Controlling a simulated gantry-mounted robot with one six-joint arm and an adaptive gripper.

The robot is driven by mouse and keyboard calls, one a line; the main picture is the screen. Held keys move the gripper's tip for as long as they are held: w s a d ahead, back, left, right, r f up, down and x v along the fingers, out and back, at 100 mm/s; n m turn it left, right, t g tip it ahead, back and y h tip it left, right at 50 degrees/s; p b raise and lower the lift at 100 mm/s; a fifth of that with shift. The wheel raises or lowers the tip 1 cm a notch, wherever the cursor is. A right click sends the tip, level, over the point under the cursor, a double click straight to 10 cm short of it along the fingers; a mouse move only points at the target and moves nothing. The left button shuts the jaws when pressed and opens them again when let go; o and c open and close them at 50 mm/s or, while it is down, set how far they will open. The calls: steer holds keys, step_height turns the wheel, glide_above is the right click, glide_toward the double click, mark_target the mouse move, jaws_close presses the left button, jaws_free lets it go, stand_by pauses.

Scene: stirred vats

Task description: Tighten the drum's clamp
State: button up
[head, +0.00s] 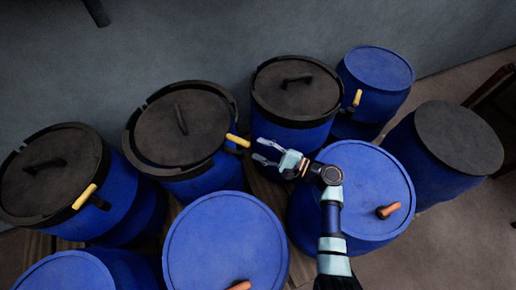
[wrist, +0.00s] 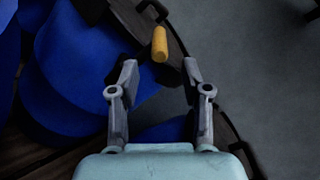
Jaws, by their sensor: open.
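A blue drum (head: 196,181) with a black lid (head: 181,127) stands left of the picture's middle in the head view. A dark clamp ring (head: 138,155) runs around its top, and its yellow lever handle (head: 238,141) sticks out to the right. My gripper (head: 261,150) is open and empty, just right of the handle's end, with its fingers pointing left at it. In the wrist view the yellow handle (wrist: 160,43) lies just beyond my open fingertips (wrist: 160,68), roughly centred between them. The fingers appear apart from the handle.
Several other drums crowd around: a black-lidded one (head: 296,88) behind, another (head: 50,170) at left with a yellow handle (head: 84,196), and blue-lidded ones (head: 225,243) in front. My arm passes over a blue-lidded drum (head: 378,180) with an orange handle (head: 388,210). Open floor (head: 440,240) lies right.

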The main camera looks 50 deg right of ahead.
mark_target(238, 141)
steer(key=w, duration=0.2)
steer(key=w+a+b, duration=0.1)
steer(key=w, duration=0.2)
steer(key=w+b, duration=0.1)
steer(key=w, duration=0.2)
steer(key=shift+w+a, duration=0.25)
steer(key=shift+a, duration=0.1)
steer(key=shift+c, duration=0.2)
jaws_close()
